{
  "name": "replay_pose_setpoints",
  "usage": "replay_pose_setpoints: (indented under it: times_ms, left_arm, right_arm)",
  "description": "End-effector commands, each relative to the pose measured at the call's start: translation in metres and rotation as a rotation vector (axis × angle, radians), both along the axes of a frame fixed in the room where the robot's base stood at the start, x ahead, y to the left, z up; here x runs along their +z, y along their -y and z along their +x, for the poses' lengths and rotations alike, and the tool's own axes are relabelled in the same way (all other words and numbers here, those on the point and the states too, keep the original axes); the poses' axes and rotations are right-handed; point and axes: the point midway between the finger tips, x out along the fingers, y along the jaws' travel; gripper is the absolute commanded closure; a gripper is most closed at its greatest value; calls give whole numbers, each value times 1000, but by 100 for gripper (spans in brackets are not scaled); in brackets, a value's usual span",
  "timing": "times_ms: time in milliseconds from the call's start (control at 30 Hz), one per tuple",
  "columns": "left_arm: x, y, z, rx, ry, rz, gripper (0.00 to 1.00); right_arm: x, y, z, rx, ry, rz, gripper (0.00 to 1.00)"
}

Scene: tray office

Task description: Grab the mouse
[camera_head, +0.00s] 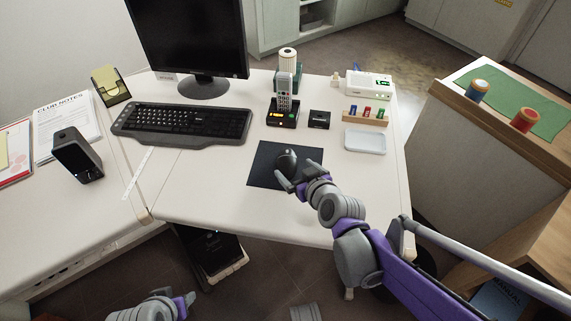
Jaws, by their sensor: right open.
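The dark mouse (287,160) rests on a black mouse pad (262,176) near the front middle of the white desk. My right gripper (288,176) reaches in from the right and is open over the pad. Its fingers are at the near side of the mouse and partly cover it. Whether they touch it I cannot tell. My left gripper (187,300) is low at the bottom edge, in front of the desk and away from the mouse. Its fingers are too small and cut off to read.
A keyboard (183,123) and monitor (190,38) stand to the left. Behind the pad are a phone in its dock (283,108), a small black box (319,120), a rack of coloured pieces (365,116) and a pale tray (365,141). The desk left of the pad is clear.

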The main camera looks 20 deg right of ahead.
Motion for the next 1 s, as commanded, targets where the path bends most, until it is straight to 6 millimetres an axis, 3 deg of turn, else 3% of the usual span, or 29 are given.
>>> replay_pose_setpoints:
  times_ms: [400,700,767,1000]
  left_arm:
    - [-24,0,3,0,-8,0,50]
    - [-25,0,3,0,-8,0,50]
    - [-25,0,3,0,-8,0,50]
    - [-25,0,3,0,-8,0,50]
  right_arm:
    - [-23,-3,45,1,0,0,0]
    - [-24,-4,49,0,0,0,0]
    - [-24,-4,49,0,0,0,7]
    - [-24,-4,49,0,0,0,50]
